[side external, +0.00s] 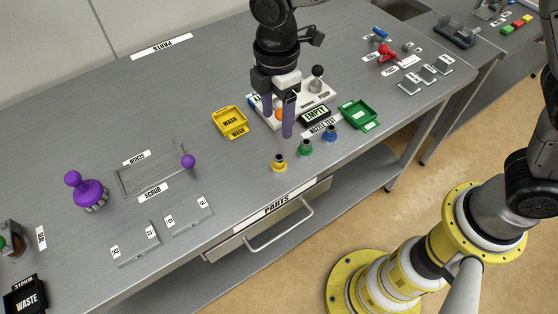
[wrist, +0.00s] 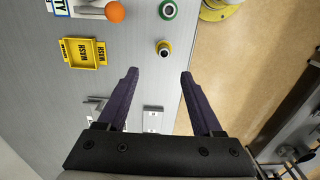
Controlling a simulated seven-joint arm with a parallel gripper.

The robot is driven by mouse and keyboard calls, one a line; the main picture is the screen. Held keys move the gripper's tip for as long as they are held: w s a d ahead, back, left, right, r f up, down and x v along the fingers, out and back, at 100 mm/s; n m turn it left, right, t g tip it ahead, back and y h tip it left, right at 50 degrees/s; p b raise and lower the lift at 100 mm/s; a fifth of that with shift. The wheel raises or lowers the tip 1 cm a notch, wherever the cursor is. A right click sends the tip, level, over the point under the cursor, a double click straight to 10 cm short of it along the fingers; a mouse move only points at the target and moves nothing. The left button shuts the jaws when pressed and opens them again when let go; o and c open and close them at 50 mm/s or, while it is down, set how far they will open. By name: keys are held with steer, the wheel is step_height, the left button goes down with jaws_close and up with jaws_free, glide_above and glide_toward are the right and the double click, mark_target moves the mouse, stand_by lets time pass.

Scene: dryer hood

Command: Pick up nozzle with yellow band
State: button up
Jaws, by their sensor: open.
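The nozzle with the yellow band (side external: 279,164) stands upright on the grey bench near its front edge, with a dark top. It also shows in the wrist view (wrist: 163,48), just beyond the fingertips and between their lines. My gripper (side external: 277,126) is open and empty, with its purple fingers pointing down above the bench, behind the yellow nozzle in the side view. Its two fingers also show in the wrist view (wrist: 159,73). The green nozzle (side external: 305,148) and the blue nozzle (side external: 330,133) stand in a row to the right of the yellow one.
A yellow WASH tray (side external: 230,122) lies left of my gripper. A green tray (side external: 358,115) and a white base with an orange ball (wrist: 115,12) are close by. A drawer handle (side external: 280,229) juts from the bench front. The bench left of the yellow nozzle is clear.

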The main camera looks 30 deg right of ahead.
mark_target(279, 157)
step_height(279, 157, down, 7)
steer(key=shift+f, duration=0.2)
steer(key=f, duration=0.2)
steer(key=s+f, duration=0.1)
steer(key=f, duration=0.1)
steer(key=shift+w+f, duration=0.1)
steer(key=shift+f, duration=0.5)
steer(key=shift+c, duration=0.3)
jaws_close()
